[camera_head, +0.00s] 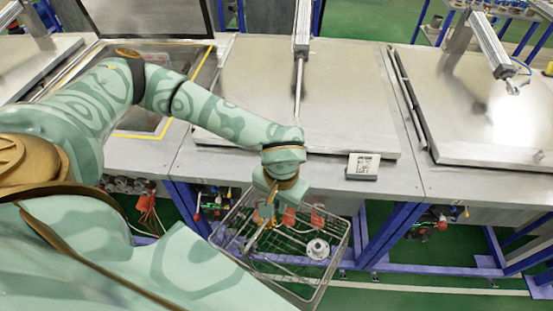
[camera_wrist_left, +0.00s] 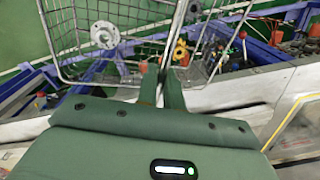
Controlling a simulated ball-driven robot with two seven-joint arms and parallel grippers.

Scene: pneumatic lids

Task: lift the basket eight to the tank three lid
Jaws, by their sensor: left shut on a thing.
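A wire basket (camera_head: 333,262) hangs in front of the tank bench, low beside its front edge. A round metal part (camera_head: 317,249) lies in it. My left gripper (camera_head: 268,212) is over the basket's left part, shut on the basket's handle. In the left wrist view the gripper's fingers (camera_wrist_left: 163,85) close on a thin bar, with the basket (camera_wrist_left: 140,45) beyond. The middle tank lid (camera_head: 300,90) and the right tank lid (camera_head: 480,120) are flat and shut. I cannot read which tank is three. My right gripper is out of view.
An open tank with a yellow-lined rim (camera_head: 140,134) stands left of the middle lid, partly behind my left arm. A small grey box (camera_head: 363,166) sits on the bench's front edge. Pneumatic cylinders (camera_head: 301,30) stand over the lids. Blue frame legs (camera_head: 395,230) are below.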

